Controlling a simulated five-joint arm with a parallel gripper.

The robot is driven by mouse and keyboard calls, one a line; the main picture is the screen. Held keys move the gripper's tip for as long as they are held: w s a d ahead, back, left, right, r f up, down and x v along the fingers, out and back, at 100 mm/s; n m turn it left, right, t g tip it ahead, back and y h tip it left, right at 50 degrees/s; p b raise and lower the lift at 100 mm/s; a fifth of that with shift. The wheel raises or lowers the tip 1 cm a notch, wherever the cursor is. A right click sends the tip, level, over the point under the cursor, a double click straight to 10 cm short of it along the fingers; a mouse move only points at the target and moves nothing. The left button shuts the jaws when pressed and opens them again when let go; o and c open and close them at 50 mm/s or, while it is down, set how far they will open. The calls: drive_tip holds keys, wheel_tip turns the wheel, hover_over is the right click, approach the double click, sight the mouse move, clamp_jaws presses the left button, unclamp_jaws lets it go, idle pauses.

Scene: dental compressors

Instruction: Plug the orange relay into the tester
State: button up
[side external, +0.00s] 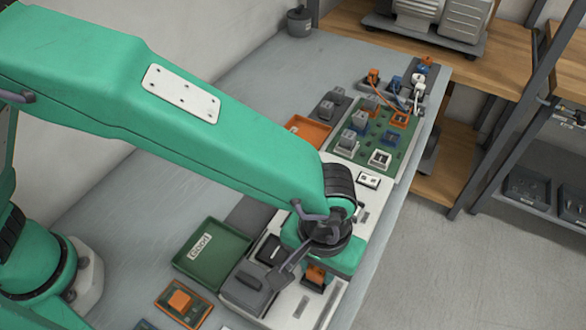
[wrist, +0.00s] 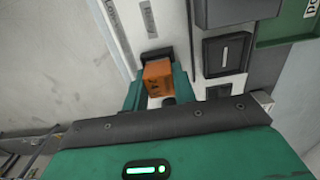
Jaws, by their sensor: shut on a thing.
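My gripper (side external: 318,272) is low over the long white tester (side external: 292,300) near the right edge of the bench. It is shut on the orange relay (side external: 316,276), whose body shows below the green jaws. In the wrist view the orange relay (wrist: 158,76) sits between the green fingers of my gripper (wrist: 155,90). A black socket (wrist: 155,54) on the white tester (wrist: 120,25) lies right at the relay's far end. I cannot tell whether the relay's pins are in it.
A green board (side external: 375,140) with several relays and sockets lies farther back. Clear grey bench lies at left.

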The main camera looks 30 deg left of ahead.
drive_tip(key=shift+f, duration=0.25)
drive_tip(key=o, duration=1.4)
drive_tip(key=shift+c, duration=0.2)
drive_tip(key=shift+r, duration=0.2)
drive_tip(key=shift+r, duration=3.35)
drive_tip(key=shift+c, duration=0.5)
clamp_jaws()
